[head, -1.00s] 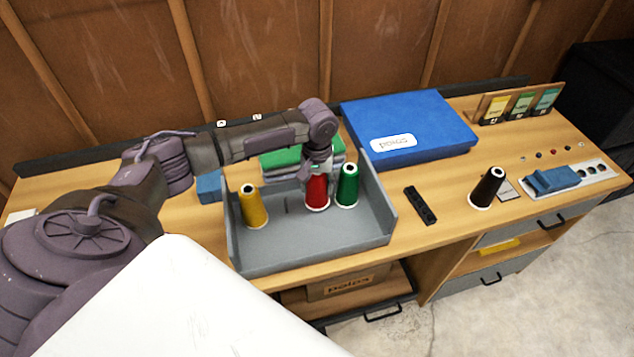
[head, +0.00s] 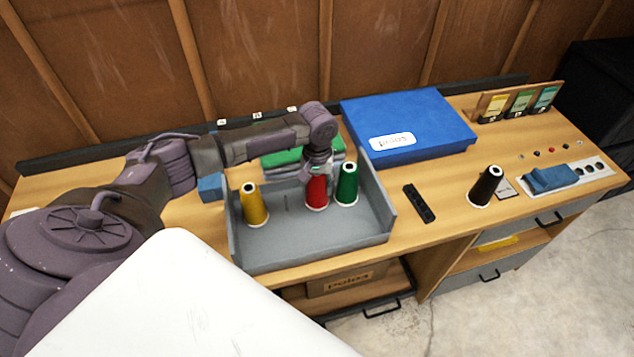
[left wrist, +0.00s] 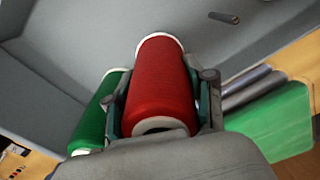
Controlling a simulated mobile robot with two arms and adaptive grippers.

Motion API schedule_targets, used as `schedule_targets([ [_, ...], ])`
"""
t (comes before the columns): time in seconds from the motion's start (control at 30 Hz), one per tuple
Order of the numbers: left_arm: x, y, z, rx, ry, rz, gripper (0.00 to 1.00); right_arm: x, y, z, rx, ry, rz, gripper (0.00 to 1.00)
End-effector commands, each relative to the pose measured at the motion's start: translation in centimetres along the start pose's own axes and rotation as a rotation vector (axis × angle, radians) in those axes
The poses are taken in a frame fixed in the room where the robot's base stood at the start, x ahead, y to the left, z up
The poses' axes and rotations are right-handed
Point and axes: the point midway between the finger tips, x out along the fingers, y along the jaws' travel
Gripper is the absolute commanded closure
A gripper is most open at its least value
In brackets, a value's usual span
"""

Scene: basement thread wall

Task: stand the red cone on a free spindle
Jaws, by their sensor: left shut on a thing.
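The red cone (head: 316,194) is upright in the grey tray (head: 310,247), between a yellow cone (head: 254,205) and a green cone (head: 347,184). My left gripper (head: 318,178) is shut on the red cone from above. In the left wrist view the red cone (left wrist: 160,85) sits between both fingers, with the green cone (left wrist: 97,115) close beside it. I cannot tell whether the red cone's base touches the tray floor. A thin bare spindle (head: 286,201) stands in the tray between yellow and red; it also shows in the left wrist view (left wrist: 224,17). My right gripper is out of view.
A black cone (head: 486,187) stands on the bench (head: 445,215) to the right, near a black strip (head: 419,203). A blue box (head: 425,115) lies behind. A green-topped stack (head: 283,157) is just behind the tray. The tray has raised walls.

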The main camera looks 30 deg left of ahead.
Motion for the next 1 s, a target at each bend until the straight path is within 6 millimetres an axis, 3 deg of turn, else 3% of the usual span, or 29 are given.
schedule_targets([
  [0.77, 0.62, -0.01, -0.01, 0.0, 0.0, 0.0, 0.86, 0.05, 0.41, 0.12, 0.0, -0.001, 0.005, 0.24],
  [0.8, 0.62, -0.01, -0.01, 0.0, 0.0, 0.0, 0.45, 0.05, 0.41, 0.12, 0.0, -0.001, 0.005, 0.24],
  [0.97, 0.62, -0.01, -0.01, 0.0, 0.0, 0.0, 0.18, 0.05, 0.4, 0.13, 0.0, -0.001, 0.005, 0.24],
  [1.0, 0.62, -0.01, -0.01, 0.0, 0.0, 0.0, 0.17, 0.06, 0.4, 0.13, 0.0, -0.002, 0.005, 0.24],
])
